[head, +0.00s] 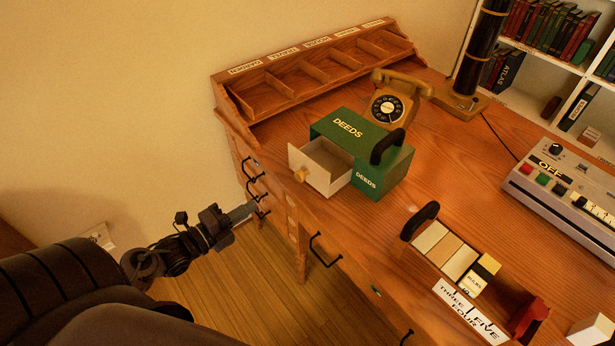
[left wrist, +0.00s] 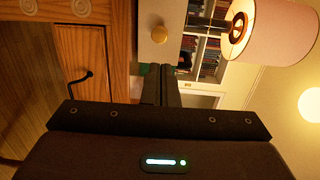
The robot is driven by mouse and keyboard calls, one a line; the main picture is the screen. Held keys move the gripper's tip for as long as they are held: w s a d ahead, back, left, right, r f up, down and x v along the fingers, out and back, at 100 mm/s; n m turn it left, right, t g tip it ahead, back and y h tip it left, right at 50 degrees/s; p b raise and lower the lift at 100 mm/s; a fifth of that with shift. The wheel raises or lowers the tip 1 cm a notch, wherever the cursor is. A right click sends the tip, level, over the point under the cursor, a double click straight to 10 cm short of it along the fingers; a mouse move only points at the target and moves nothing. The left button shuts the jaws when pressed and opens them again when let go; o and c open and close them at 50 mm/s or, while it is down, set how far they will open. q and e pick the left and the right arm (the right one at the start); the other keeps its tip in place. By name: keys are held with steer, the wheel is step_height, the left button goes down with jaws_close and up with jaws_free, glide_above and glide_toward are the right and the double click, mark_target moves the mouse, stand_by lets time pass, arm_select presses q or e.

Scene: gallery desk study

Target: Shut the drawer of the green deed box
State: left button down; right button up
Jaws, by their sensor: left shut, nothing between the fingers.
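The knob (left wrist: 159,34) and the cream drawer front (left wrist: 150,12) also show in the left wrist view, beyond my fingertips. My left gripper (head: 250,208) is shut and empty, in front of the desk, lower than the drawer and apart from it. My left fingers also show in the wrist view (left wrist: 161,72). My right gripper is not in view.
The wooden desk (head: 400,235) has a labelled pigeonhole rack (head: 320,75) at its back left. A telephone (head: 393,100) stands behind the box. A card tray (head: 455,250) and a switch console (head: 565,190) lie to the right. Desk drawers with black pulls (head: 325,250) face me.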

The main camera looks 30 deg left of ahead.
mark_target(298, 178)
arm_select(q)
steer(key=p+x, duration=0.2)
steer(key=x, duration=1.1)
steer(key=shift+w+p, duration=0.15)
steer(key=shift+p, duration=0.25)
steer(key=shift+w+d+f+b, duration=0.1)
steer(key=shift+w+d+b, duration=0.05)
steer(key=shift+w+b, duration=0.2)
steer(key=b+x, duration=0.4)
steer(key=x, duration=0.4)
steer(key=shift+w+b, duration=0.2)
steer(key=shift+b, duration=0.1)
steer(key=shift+w, duration=0.15)
steer(key=shift+r, duration=0.3)
